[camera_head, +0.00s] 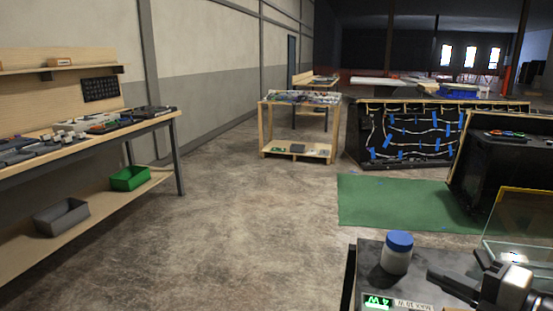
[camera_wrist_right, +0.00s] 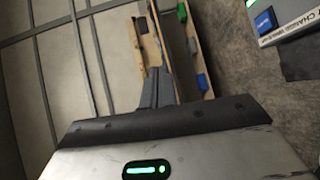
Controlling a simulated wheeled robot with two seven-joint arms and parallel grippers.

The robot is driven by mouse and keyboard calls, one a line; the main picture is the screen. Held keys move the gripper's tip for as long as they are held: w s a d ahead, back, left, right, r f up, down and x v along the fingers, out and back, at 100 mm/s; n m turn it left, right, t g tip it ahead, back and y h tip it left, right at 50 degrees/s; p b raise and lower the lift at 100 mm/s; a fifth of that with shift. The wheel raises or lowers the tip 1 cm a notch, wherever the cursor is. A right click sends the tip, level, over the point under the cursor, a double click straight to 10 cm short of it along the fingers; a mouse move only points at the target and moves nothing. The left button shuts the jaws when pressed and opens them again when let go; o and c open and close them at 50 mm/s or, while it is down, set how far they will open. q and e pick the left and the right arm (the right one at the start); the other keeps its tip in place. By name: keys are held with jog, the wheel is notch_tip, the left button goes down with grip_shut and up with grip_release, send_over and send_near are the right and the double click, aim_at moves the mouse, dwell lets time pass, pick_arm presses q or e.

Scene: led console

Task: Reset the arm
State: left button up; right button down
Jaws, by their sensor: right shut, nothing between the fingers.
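My right gripper (camera_head: 436,278) shows at the lower right of the head view, over the near dark table and pointing left. Its fingers are together with nothing between them. In the right wrist view its dark fingers (camera_wrist_right: 156,84) point up the picture, close together and empty. My left gripper is in neither view. The console (camera_head: 378,301) with a lit green display is partly cut off at the bottom edge, left of the gripper. Its labelled edge also shows at the upper right of the wrist view (camera_wrist_right: 300,22).
A jar with a blue lid (camera_head: 397,254) stands on the near table, just left of the gripper. A clear panel with a yellow edge (camera_head: 525,195) rises at the right. A workbench (camera_head: 150,122) with bins stands at the left. The middle floor is clear.

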jog(key=s+d+f+m+g+h, duration=0.1)
jog(key=s+d+f+m+h, duration=0.25)
jog(key=f+m+h, duration=0.45)
jog(key=s+d+f+m+g+h, duration=0.15)
jog(key=s+f+m+h, duration=0.35)
jog(key=m, duration=0.6)
jog(key=s+a+f+m+g+y, duration=0.4)
jog(key=s+a+f+g, duration=0.35)
jog(key=s+a, duration=0.3)
jog(key=w+a+f+t+y+b, duration=0.1)
jog(key=w+a+f+t+b, duration=0.2)
jog(key=f, duration=0.3)
jog(key=w+a+f+t+y+b, duration=0.2)
jog(key=w+a+f+t+b, duration=0.1)
jog(key=a+f+b, duration=0.2)
jog(key=shift+f+t, duration=0.4)
jog(key=shift+f, duration=0.4)
